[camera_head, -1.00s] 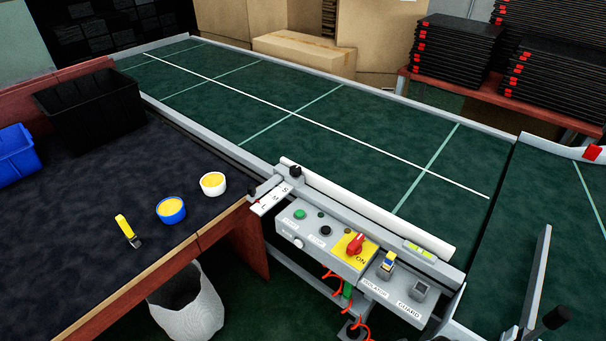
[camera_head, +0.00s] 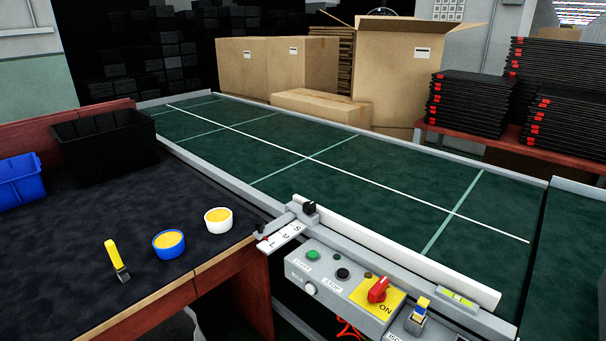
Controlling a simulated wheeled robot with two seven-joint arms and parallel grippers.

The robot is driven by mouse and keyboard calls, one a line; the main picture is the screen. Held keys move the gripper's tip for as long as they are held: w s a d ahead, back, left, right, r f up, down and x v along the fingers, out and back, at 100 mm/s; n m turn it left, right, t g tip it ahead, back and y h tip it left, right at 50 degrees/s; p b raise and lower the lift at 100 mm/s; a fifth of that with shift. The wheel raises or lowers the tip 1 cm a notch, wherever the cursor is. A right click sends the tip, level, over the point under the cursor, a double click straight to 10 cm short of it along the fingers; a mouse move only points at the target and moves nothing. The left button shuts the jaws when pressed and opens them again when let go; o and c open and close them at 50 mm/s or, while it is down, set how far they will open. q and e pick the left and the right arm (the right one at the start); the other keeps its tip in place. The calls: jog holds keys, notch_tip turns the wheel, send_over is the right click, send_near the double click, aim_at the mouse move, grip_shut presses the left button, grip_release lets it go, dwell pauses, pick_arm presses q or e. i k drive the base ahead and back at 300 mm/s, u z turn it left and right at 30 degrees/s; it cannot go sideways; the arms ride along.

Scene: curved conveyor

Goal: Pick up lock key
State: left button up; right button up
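No clear lock key can be made out. A small yellow and blue piece (camera_head: 421,309) stands upright on the control box (camera_head: 330,285) at its lower right; it may be a lock or key, but it is too small to tell. A yellow-handled tool with a dark metal end (camera_head: 117,261) lies on the dark tabletop at the left. Neither of my grippers is in view.
A blue-rimmed cup (camera_head: 168,244) and a white cup (camera_head: 218,220) stand on the dark table (camera_head: 70,275). Behind them are a black crate (camera_head: 105,146) and a blue bin (camera_head: 20,181). The green conveyor (camera_head: 330,190) is clear. A red switch (camera_head: 378,289) sits on the control box.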

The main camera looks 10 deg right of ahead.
aim_at(420, 309)
jog(key=z, duration=1.45)
